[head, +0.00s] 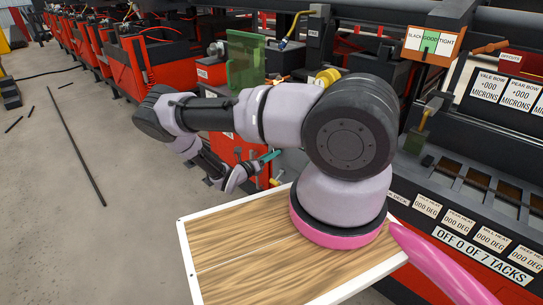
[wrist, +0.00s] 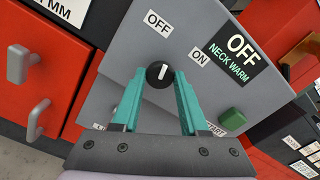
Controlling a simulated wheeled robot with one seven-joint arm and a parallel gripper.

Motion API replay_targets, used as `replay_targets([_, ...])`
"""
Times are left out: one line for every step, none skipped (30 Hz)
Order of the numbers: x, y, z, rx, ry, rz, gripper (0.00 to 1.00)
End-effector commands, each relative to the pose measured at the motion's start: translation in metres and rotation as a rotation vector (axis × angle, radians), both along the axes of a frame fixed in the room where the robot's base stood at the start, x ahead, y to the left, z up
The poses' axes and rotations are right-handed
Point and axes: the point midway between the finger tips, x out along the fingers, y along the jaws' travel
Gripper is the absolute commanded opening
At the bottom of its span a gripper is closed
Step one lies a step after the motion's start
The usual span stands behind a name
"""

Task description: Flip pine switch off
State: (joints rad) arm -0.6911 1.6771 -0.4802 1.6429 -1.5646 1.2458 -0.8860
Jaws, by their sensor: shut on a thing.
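A black round knob (wrist: 159,70) with a white pointer line sits on a slanted grey panel (wrist: 110,85) in the wrist view. Its pointer aims up, about at the upper OFF label (wrist: 157,23); an ON label (wrist: 198,56) is to its right. My gripper (wrist: 159,80) has its teal fingers on both sides of the knob, shut on it. In the head view my gripper (head: 268,157) is low by the red machine front, and the knob cannot be made out there. No label reading "pine" is legible, so I cannot tell whether this knob is the pine switch.
A dark sign (wrist: 236,52) reads OFF, NECK WARM. A green button (wrist: 232,118) is at lower right by a START label. Red drawers with grey handles (wrist: 38,120) stand at left. Grey floor (head: 60,220) is open at left, with a dark rod (head: 76,145) on it.

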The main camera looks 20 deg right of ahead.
Motion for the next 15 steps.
replay_targets([0.0005, 0.0012, 0.0002, -0.011, 0.03, 0.002, 0.0])
replay_targets([0.0005, 0.0011, 0.0003, -0.019, 0.049, 0.002, 0.0])
replay_targets([0.0006, 0.0012, 0.0003, -0.028, 0.075, 0.003, 0.0])
replay_targets([0.0008, 0.0012, 0.0002, -0.034, 0.092, 0.003, 0.0])
replay_targets([0.0008, 0.0011, 0.0001, -0.04, 0.109, 0.003, 0.0])
replay_targets([0.0007, 0.0011, 0.0, -0.048, 0.13, 0.003, 0.0])
replay_targets([0.0006, 0.0011, -0.0001, -0.052, 0.144, 0.002, 0.0])
replay_targets([0.0005, 0.001, -0.0002, -0.057, 0.157, 0.002, 0.0])
replay_targets([0.0004, 0.0009, -0.0002, -0.063, 0.172, 0.001, 0.0])
replay_targets([0.0004, 0.0009, -0.0002, -0.067, 0.183, 0.001, 0.0])
replay_targets([0.0003, 0.0009, -0.0001, -0.07, 0.193, 0.001, 0.0])
replay_targets([0.0003, 0.0009, -0.0002, -0.074, 0.204, 0.001, 0.0])
replay_targets([0.0003, 0.0009, -0.0001, -0.077, 0.212, 0.001, 0.0])
replay_targets([0.0004, 0.0009, -0.0002, -0.079, 0.218, 0.001, 0.0])
replay_targets([0.0004, 0.0009, -0.0002, -0.082, 0.225, 0.001, 0.0])
